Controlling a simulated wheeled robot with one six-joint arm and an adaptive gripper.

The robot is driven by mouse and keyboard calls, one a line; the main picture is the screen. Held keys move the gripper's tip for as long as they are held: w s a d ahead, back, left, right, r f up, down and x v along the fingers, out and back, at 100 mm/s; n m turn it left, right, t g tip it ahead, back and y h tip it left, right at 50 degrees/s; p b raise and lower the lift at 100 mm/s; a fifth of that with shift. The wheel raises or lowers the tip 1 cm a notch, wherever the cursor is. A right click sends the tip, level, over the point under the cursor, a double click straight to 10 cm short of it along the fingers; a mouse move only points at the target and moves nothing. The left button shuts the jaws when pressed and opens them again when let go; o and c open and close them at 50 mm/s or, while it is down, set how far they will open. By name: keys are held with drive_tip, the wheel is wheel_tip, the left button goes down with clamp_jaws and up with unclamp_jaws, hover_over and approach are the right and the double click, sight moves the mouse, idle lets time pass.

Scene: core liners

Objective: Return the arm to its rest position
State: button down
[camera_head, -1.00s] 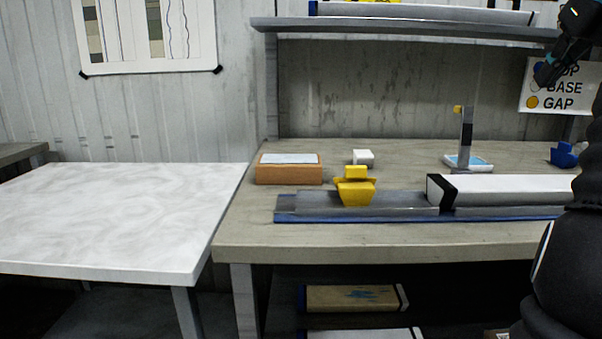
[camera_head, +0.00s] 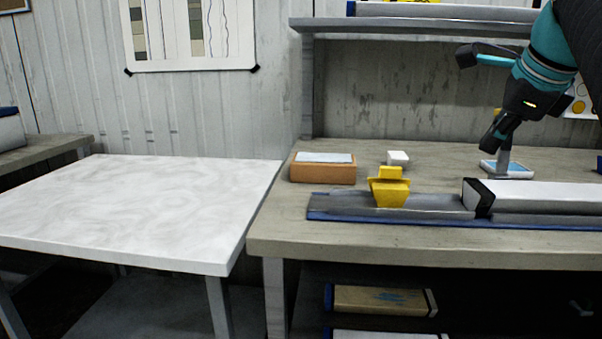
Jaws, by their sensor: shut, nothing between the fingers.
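My gripper (camera_head: 489,146) hangs at the upper right, pointing down and left above the bench, dark and teal, shut with nothing in it. It is above the bench surface and appears apart from the things there. In the picture it overlaps the small stand with the blue-topped base (camera_head: 507,170), hiding part of its post. My arm comes in from the upper right corner and covers part of the wall sign.
A yellow block (camera_head: 389,189) sits in the long grey tray (camera_head: 340,201), left of a white core liner (camera_head: 540,194) with a black end. An orange box (camera_head: 322,173) and a white block (camera_head: 398,158) stand behind. A shelf (camera_head: 420,28) runs above. The white table (camera_head: 130,205) is clear.

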drive_tip(key=s+a+f+n, duration=0.1)
drive_tip(key=a+f+n, duration=0.3)
drive_tip(key=f, duration=0.1)
drive_tip(key=s+a+f+n, duration=0.2)
drive_tip(key=a+f+n, duration=0.2)
drive_tip(key=f, duration=0.1)
drive_tip(key=s+a+f+n+g, duration=0.1)
drive_tip(key=s+a+f+n, duration=0.1)
drive_tip(key=a+f+n, duration=0.2)
drive_tip(key=shift+s+f+n, duration=0.1)
drive_tip(key=shift+f+n, duration=0.4)
drive_tip(key=shift+f, duration=0.2)
drive_tip(key=s+a+f+n, duration=0.3)
drive_tip(key=f+n, duration=0.3)
drive_tip(key=f, duration=0.2)
drive_tip(key=s+a+f+n, duration=0.3)
drive_tip(key=s+f+n, duration=0.2)
drive_tip(key=f, duration=0.3)
drive_tip(key=shift+s+n, duration=0.25)
drive_tip(key=shift+n, duration=0.25)
drive_tip(key=shift+a+f, duration=0.1)
